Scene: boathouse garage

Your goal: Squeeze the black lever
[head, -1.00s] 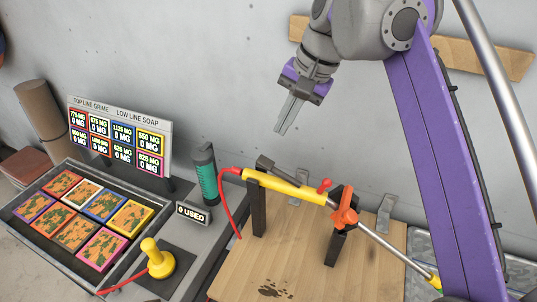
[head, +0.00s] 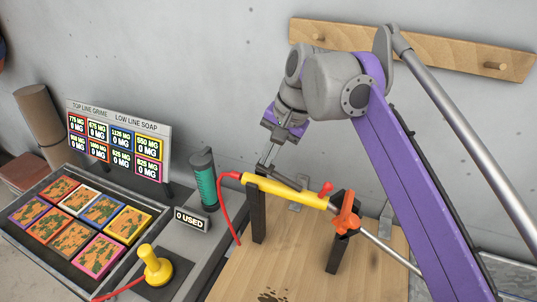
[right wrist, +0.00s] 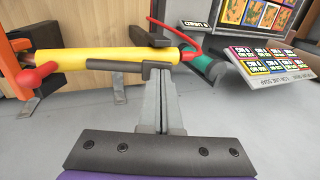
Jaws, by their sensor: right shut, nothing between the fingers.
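The yellow spray lance (head: 308,198) lies across black posts on the wooden bench. Its black lever (right wrist: 118,65) shows in the right wrist view as a dark bar along the lance's side. My right gripper (head: 266,160) is shut with nothing between its fingers, pointing down at the lance's left end. In the right wrist view its fingertips (right wrist: 161,72) are at the lever's end; I cannot tell whether they touch it. In the head view the fingers partly hide the lever. My left gripper is out of view.
A red hose (head: 226,200) runs from the lance's left end. An orange clamp (head: 346,213) holds its right part. A teal-filled cylinder (head: 205,182), a yellow knob (head: 153,265) and a tray of dirty tiles (head: 38,242) stand left.

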